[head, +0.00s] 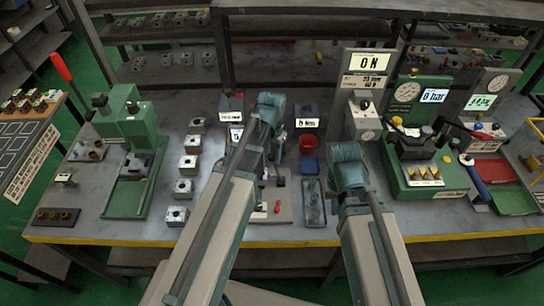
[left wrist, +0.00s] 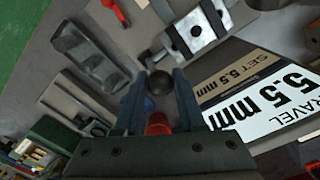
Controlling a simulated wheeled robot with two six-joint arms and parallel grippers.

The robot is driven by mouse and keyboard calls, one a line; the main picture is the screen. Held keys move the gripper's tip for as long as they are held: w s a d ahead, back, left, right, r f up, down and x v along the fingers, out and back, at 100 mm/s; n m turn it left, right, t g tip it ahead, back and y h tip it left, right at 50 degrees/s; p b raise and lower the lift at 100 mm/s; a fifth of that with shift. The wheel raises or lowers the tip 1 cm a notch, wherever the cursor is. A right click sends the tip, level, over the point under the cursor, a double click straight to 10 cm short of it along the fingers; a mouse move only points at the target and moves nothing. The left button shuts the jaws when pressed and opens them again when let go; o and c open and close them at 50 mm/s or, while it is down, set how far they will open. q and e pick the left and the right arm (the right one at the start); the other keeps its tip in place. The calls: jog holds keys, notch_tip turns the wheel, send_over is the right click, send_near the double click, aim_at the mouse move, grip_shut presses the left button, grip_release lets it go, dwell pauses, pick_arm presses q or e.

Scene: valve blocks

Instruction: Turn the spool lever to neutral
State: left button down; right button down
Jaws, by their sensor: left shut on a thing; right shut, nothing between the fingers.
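The spool lever shows in the left wrist view as a dark ball knob (left wrist: 161,82) between my left fingertips. My left gripper (left wrist: 159,88) is shut on it. A clamped metal valve block (left wrist: 195,35) lies beyond the fingers. A display (left wrist: 265,100) beside it reads travel 5.5 mm and set 5.5 mm. In the head view my left wrist and arm cover the lever and most of the valve fixture (head: 285,212). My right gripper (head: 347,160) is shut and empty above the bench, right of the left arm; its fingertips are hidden.
A red bin (head: 308,144), a blue bin (head: 309,166) and a dark tray (head: 313,202) stand between my arms. Green stations stand at left (head: 130,120) and right (head: 420,165). Several metal blocks (head: 183,188) line the bench left of my left arm.

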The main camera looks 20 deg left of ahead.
dwell(0.9)
pick_arm(q)
jog(key=shift+w+d+r+y, duration=0.15)
jog(key=shift+d+y, duration=0.1)
jog(key=shift+d, duration=0.2)
jog(key=shift+w+d+f+y, duration=0.15)
jog(key=shift+d+y, duration=0.1)
jog(key=shift+d, duration=0.15)
jog(key=shift+w+d+r+g+y, duration=0.15)
jog(key=shift+d+g+y, duration=0.25)
jog(key=shift+d+y, duration=0.35)
jog(key=c, duration=0.5)
grip_release()
